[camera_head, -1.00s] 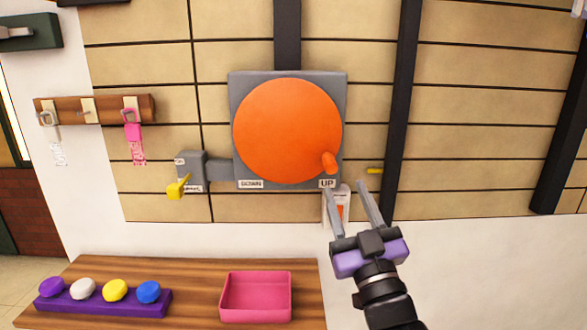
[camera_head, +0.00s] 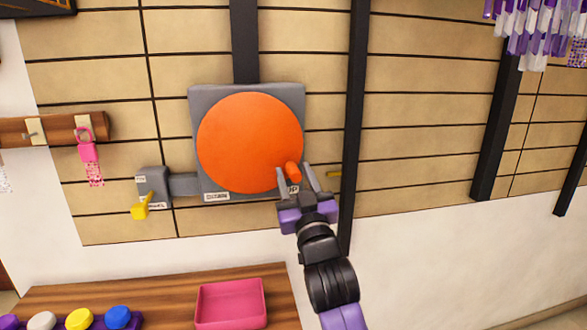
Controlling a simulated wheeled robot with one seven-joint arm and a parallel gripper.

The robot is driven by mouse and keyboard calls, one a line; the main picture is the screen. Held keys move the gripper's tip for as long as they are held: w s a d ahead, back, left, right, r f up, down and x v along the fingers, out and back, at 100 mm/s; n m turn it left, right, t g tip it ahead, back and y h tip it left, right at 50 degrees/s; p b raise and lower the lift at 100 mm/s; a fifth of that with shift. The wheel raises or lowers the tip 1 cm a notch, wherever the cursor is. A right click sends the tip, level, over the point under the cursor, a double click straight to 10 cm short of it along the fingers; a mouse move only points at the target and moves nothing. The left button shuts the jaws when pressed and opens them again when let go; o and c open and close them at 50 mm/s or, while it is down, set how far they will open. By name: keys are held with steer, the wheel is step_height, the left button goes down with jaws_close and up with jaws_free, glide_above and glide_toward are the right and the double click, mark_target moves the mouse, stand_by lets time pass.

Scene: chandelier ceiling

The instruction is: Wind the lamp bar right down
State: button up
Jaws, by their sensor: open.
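A large orange disc (camera_head: 247,142) is mounted on a grey plate (camera_head: 202,101) on the wall. A short orange handle (camera_head: 292,172) sticks out at its lower right. A "DOWN" label (camera_head: 216,196) is at the plate's lower left; the label at lower right is partly hidden by my gripper. My gripper (camera_head: 296,178) is open, its fingers pointing up around or just in front of the handle; I cannot tell whether they touch it. A grey box with a yellow lever (camera_head: 142,208) sits left of the plate. Purple and white hanging pieces (camera_head: 540,28) show at the top right.
A wooden bench (camera_head: 150,296) below holds a pink tray (camera_head: 231,303) and several coloured knobs (camera_head: 79,319). A wooden rail (camera_head: 55,129) with a pink padlock-like tag (camera_head: 87,150) is at the left. The wall right of my gripper is mostly clear.

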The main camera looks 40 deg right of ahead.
steer(key=shift+w+d+r, duration=0.15)
steer(key=shift+w+d, duration=0.05)
steer(key=shift+w, duration=0.1)
jaws_close()
stand_by(1.3)
